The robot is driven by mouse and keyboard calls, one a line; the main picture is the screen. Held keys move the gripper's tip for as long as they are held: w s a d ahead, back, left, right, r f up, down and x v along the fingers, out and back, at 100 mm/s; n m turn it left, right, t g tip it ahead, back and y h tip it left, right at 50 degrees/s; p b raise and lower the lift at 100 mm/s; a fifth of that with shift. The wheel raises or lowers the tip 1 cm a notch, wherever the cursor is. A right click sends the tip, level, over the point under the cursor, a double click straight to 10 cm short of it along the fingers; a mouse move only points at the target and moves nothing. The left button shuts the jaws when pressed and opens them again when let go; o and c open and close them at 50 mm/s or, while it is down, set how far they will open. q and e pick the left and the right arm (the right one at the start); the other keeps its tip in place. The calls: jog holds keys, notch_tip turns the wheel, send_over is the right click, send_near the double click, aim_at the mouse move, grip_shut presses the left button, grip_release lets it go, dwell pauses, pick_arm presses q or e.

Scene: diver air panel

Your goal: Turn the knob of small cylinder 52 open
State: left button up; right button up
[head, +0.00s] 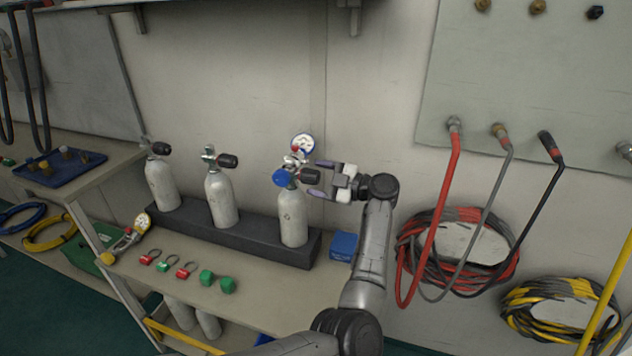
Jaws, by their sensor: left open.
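Three small grey-white cylinders stand upright in a dark rack (250,240) on the bench. Their numbers are too small to read, so I cannot tell which is 52. The right cylinder (293,218) has a black valve knob (309,176) on its right side, a blue fitting (282,178) and a round gauge (303,143) above. My left gripper (317,180) is open at this knob, with a finger above and a finger below it. I cannot tell whether they touch. The middle cylinder (221,200) and left cylinder (162,185) also have black knobs. My right gripper is not in view.
A blue box (343,246) sits right of the rack. Red and green tags, green caps (227,285) and a yellow gauge tool (123,240) lie in front. Coiled hoses (428,250) hang on the right wall. A blue tray (62,168) is at left.

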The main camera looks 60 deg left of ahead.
pick_arm(q)
jog(key=shift+s+a, duration=0.25)
jog(key=shift+a, duration=0.1)
jog(key=shift+c, duration=0.2)
jog(key=c, duration=0.9)
